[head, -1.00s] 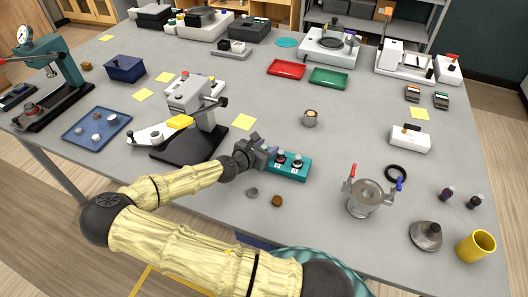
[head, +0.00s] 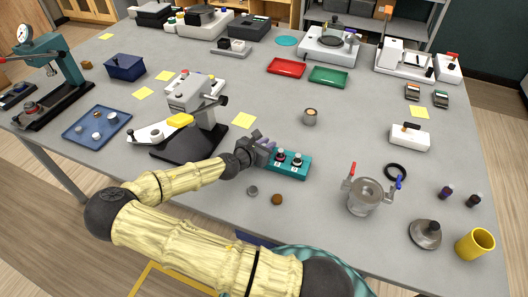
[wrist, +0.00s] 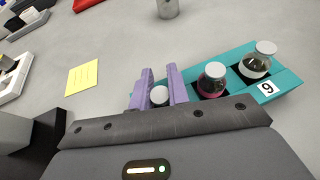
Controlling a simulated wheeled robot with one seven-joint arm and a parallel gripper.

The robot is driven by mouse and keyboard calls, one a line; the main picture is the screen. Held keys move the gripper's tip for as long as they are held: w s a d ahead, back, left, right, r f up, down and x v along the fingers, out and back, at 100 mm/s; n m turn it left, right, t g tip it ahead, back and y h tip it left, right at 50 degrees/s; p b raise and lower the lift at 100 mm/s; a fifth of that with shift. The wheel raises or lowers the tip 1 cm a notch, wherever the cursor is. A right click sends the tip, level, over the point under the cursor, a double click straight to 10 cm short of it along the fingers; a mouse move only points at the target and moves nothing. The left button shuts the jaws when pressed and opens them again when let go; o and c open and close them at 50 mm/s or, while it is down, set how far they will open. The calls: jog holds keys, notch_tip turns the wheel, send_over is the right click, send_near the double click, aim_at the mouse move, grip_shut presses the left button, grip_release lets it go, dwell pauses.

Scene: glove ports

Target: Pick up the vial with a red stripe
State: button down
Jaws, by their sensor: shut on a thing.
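A teal rack (head: 302,170) stands near the middle of the table; it also shows in the wrist view (wrist: 287,83). Two capped vials stand in it. One vial (wrist: 212,81) has a white cap and a red-pink lower part. My gripper (head: 267,146) is at the rack's left end. In the wrist view its purple fingers (wrist: 159,92) are shut on a third white-capped vial (wrist: 159,96). Only this vial's cap shows clearly; its body and any stripe are hidden.
A grey press-like device (head: 189,103) on a dark base stands close left of my gripper. A small metal cup (head: 310,117) is behind the rack. A grey cap (head: 252,191) and a brown knob (head: 277,199) lie in front. A metal vessel (head: 365,196) stands right.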

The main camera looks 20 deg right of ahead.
jog(key=shift+f, duration=0.1)
notch_tip(320, 180, up, 10)
jog(key=shift+b, duration=0.4)
